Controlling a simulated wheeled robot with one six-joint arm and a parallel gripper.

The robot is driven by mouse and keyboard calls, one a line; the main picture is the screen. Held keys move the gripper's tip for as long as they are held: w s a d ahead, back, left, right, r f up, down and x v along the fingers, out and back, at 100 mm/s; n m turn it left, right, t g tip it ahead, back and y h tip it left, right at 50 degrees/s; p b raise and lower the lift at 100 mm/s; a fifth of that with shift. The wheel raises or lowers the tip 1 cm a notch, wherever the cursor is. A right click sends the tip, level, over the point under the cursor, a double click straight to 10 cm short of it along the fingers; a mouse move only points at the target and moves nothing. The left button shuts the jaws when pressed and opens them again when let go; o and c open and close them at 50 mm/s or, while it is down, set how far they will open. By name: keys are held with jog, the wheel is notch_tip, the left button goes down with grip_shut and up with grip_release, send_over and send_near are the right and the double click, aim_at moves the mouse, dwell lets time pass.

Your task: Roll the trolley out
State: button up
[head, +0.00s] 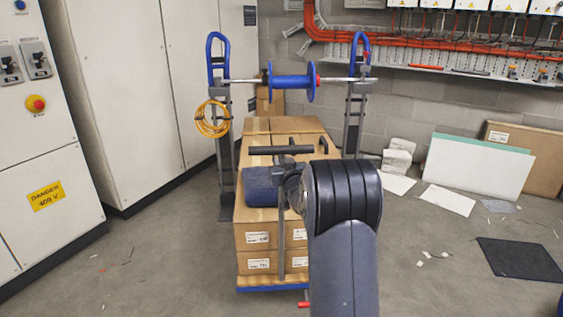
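The trolley (273,288) stands in front of me, a low platform with a blue edge, loaded with stacked cardboard boxes (256,237). A grey post rises at its near side to a black horizontal handle bar (281,150). My arm reaches up from the lower right and covers the right part of the load. My gripper (290,168) is by the handle, mostly hidden behind my arm. Its fingers do not show clearly, and I cannot tell whether it touches the bar. A small red part (304,304) shows low at the trolley's near edge.
A cable reel (292,88) on a bar between two blue-topped stands (223,130) spans behind the load, with an orange cable coil (212,119) on the left stand. Cabinets (130,90) line the left. Panels (480,165) lean at right; a dark mat (519,259) and scraps lie on the floor.

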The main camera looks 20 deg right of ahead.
jog(key=o, duration=0.3)
jog(key=shift+r, duration=0.15)
jog(key=s+a+p, duration=0.1)
jog(key=s, duration=0.9)
jog(key=shift+s+a+p, duration=0.35)
jog(key=shift+s+a, duration=0.05)
jog(key=w+d+b, duration=0.1)
jog(key=w, duration=1)
jog(key=shift+d+b, duration=0.35)
jog(key=shift+d, duration=0.05)
